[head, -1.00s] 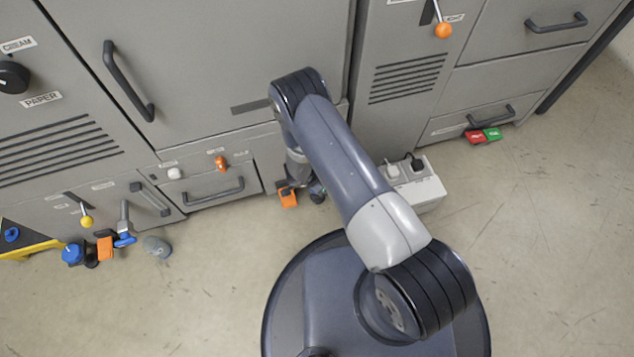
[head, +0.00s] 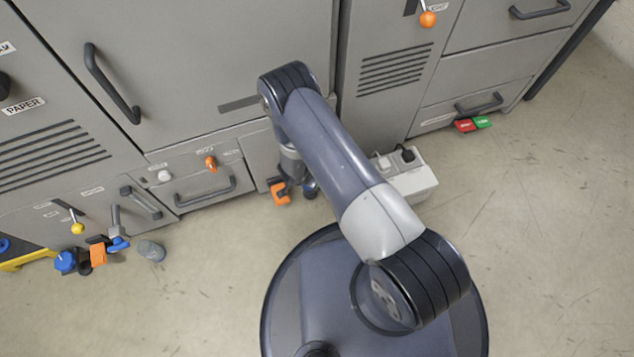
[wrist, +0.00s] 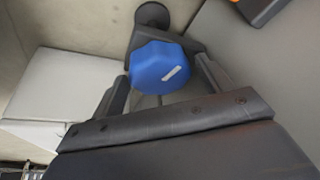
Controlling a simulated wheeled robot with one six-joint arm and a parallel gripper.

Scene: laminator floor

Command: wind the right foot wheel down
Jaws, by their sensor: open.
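The right foot wheel (wrist: 163,68) is a blue faceted knob with a white mark, seen in the wrist view between the two dark fingers of my gripper (wrist: 163,85). The fingers stand open on either side of it. I cannot tell whether either finger touches the wheel. In the head view only a small blue part of this wheel (head: 311,188) shows at the foot of the cabinet, and my arm hides most of the gripper. An orange part (head: 280,193) is just left of the wheel there.
A white box with plugs (head: 412,182) stands on the floor right of the wheel, and also shows in the wrist view (wrist: 65,90). Another blue knob (head: 65,262) and an orange part (head: 98,254) are at far left. Red and green pedals (head: 465,125) are at right.

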